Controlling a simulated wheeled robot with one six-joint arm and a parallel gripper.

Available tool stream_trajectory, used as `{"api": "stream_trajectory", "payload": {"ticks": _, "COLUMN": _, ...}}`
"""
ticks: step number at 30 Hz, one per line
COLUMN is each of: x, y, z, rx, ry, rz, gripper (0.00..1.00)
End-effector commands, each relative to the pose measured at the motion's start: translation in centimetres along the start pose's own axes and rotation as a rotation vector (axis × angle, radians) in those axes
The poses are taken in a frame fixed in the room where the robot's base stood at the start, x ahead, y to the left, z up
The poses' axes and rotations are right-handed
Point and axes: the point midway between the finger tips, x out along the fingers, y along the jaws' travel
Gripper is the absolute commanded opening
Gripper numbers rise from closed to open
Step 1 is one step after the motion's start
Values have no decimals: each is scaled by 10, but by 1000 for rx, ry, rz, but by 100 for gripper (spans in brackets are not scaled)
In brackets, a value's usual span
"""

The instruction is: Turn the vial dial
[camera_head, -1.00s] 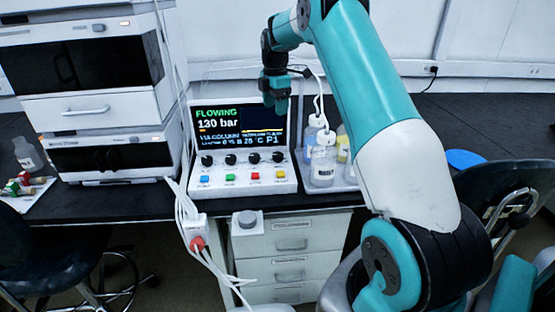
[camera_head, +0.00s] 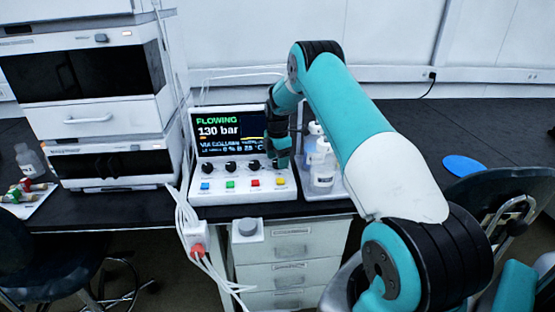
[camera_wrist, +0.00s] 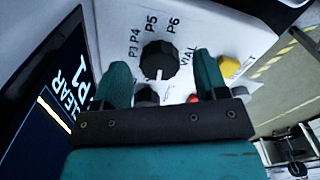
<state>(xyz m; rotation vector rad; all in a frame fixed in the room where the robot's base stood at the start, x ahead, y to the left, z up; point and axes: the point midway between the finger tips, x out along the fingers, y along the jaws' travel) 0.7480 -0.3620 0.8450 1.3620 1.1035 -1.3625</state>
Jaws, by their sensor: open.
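The vial dial (camera_wrist: 158,61) is a black ridged knob with a white pointer mark, printed P3 to P6 around it and VIAL beside it, in the wrist view. My gripper (camera_wrist: 162,70) is open, one teal finger on each side of the dial. I cannot tell whether the fingers touch it. In the head view my gripper (camera_head: 281,161) is over the right end of the dial row and hides the rightmost dial. The control panel (camera_head: 243,195) has a screen reading FLOWING and 130 bar.
Other black dials (camera_head: 231,167) stand left of my gripper, with coloured buttons (camera_head: 254,183) below the row. Capped bottles (camera_head: 322,170) stand just right of the panel. White instrument stacks (camera_head: 100,115) stand left. The bench at right is mostly clear around a blue disc (camera_head: 464,166).

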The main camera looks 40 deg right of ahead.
Motion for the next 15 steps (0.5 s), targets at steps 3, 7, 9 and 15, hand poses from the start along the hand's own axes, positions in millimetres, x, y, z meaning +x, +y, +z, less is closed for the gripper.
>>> {"api": "stream_trajectory", "payload": {"ticks": 3, "x": 7, "y": 0, "z": 0, "rx": 0, "ry": 0, "rz": 0, "gripper": 67}}
{"api": "stream_trajectory", "payload": {"ticks": 7, "x": 9, "y": 0, "z": 0, "rx": 0, "ry": 0, "rz": 2, "gripper": 67}}
{"api": "stream_trajectory", "payload": {"ticks": 9, "x": 9, "y": 0, "z": 0, "rx": 0, "ry": 0, "rz": 2, "gripper": 67}}
{"api": "stream_trajectory", "payload": {"ticks": 15, "x": 9, "y": 0, "z": 0, "rx": 0, "ry": 0, "rz": 1, "gripper": 44}}
